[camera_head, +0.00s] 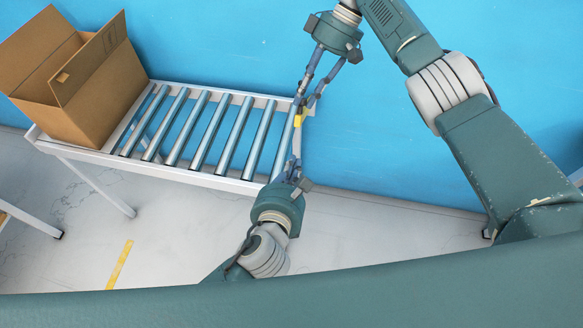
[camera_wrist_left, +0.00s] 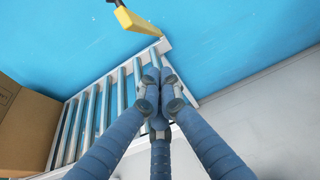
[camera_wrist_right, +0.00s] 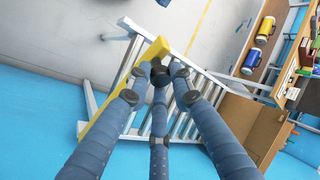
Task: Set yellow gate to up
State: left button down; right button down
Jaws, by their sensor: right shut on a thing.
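The yellow gate (camera_wrist_right: 106,111) is a long yellow bar at the end of the roller conveyor, running diagonally past the fingers in the right wrist view. Only a small part of the gate (camera_head: 299,118) shows in the head view, between my grippers. In the left wrist view the gate (camera_wrist_left: 134,22) rises at an angle beyond the conveyor's corner. My right gripper (camera_head: 305,97) reaches down from above and is shut on the gate; its fingertips (camera_wrist_right: 160,72) meet at the bar. My left gripper (camera_head: 293,165) is below, fingertips together, apparently empty and apart from the gate.
The roller conveyor (camera_head: 165,168) stands along the blue wall (camera_head: 220,40). An open cardboard box (camera_head: 117,84) sits on its left end. The floor (camera_head: 190,215) in front is largely clear, with a yellow stripe (camera_head: 119,265).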

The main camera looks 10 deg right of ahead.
jog(key=shift+a+r, duration=0.1)
jog(key=shift+a, duration=0.05)
pick_arm(q)
jog(key=w+d+r, duration=0.1)
jog(key=w+d, duration=0.1)
jog(key=w, duration=0.5)
jog(key=shift+r, duration=0.15)
jog(key=shift+d, duration=0.1)
